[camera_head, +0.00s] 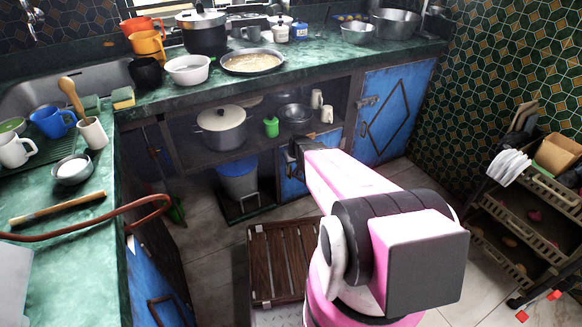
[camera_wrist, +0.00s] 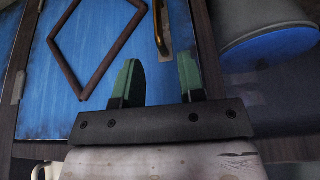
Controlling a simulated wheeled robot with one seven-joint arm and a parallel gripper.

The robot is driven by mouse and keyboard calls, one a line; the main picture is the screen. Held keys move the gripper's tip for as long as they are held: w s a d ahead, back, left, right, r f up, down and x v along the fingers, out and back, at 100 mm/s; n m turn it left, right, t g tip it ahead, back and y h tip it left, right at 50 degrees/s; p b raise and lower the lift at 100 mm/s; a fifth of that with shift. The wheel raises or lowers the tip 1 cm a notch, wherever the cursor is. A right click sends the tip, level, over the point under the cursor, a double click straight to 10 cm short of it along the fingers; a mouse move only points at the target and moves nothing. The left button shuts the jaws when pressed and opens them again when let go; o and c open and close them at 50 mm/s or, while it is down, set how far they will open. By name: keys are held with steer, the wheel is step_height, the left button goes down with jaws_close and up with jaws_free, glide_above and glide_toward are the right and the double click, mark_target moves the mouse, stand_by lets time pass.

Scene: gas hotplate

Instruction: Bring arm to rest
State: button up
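My gripper (camera_wrist: 158,82) shows in the wrist view with its two green-tipped fingers apart and nothing between them. It faces a blue cabinet door (camera_wrist: 80,55) with a brown diamond frame and a brass-coloured handle (camera_wrist: 160,28) just beyond the fingers. I cannot tell if a finger touches the handle. In the head view my pink and black arm stretches forward from the lower right toward the low blue door (camera_head: 292,175) under the counter. The arm hides part of that door, and the gripper's fingers cannot be made out there.
A green counter (camera_head: 190,92) with pots and bowls runs along the back and left. A shelf below holds a lidded pot (camera_head: 222,127) above a blue bucket (camera_head: 238,181). A wooden slatted stool (camera_head: 283,262) stands near my arm. A rack (camera_head: 530,215) stands at right.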

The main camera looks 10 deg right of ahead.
steer(key=shift+v, duration=1.2)
steer(key=shift+r, duration=0.1)
steer(key=s+r+m+g, duration=0.1)
steer(key=s+r+g, duration=0.1)
steer(key=s+r, duration=0.5)
steer(key=s+r+m+g+h, duration=0.1)
steer(key=s+r+g, duration=0.1)
steer(key=s+r, duration=0.6)
steer(key=s+d, duration=0.1)
steer(key=s, duration=0.5)
steer(key=shift+m, duration=0.3)
steer(key=shift+s, duration=0.1)
